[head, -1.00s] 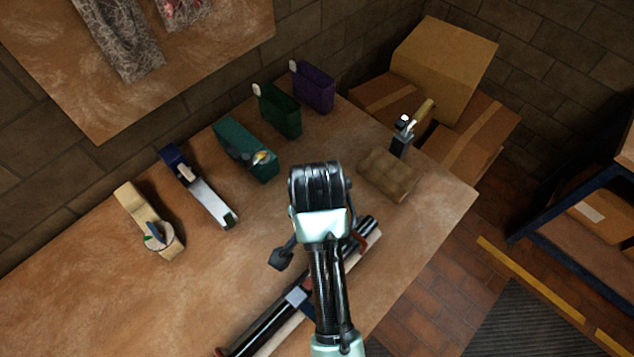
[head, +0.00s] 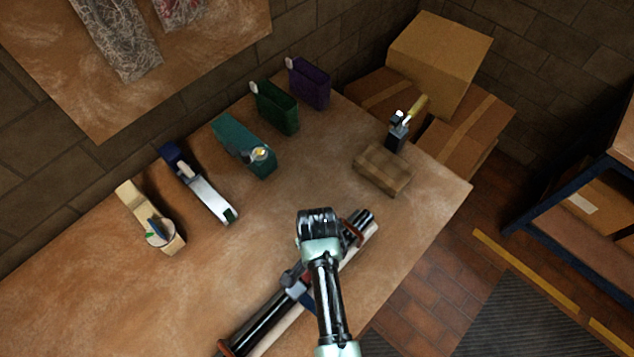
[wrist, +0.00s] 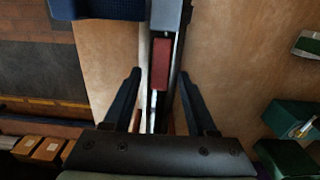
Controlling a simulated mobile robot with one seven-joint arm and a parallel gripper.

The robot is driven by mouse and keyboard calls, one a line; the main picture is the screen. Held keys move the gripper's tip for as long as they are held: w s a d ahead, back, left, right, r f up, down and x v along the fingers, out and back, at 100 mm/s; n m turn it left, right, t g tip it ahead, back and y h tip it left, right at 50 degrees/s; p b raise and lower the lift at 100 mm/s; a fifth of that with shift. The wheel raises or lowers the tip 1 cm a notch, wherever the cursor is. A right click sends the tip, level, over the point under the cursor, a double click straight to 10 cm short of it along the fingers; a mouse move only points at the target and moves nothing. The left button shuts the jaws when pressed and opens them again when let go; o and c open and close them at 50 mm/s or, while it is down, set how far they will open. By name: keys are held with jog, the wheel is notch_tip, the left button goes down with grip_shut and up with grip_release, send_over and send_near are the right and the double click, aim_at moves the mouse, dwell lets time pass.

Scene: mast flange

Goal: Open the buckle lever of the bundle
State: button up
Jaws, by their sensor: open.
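The bundle (head: 259,327) lies diagonally along the front edge of the workbench. It has dark tubes and a pale strip, with orange-red bands near its ends. A grey buckle (head: 298,291) sits around its middle, partly hidden by my arm and gripper. In the wrist view a dull red bar (wrist: 160,63), which looks like the buckle lever, lies along the bundle. My gripper (wrist: 160,76) is open, with one dark finger on each side of the bundle and the red bar in line with the gap. In the head view my gripper (head: 291,278) is small and dark, at the buckle. I cannot tell whether it touches.
Tape dispensers (head: 207,194) and teal, green and purple holders (head: 309,84) stand along the back. A brown block (head: 382,169) and a dark stand (head: 397,132) are at the right end. Cardboard boxes (head: 440,62) lie beyond.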

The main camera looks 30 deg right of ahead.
grip_shut()
dwell(0.4)
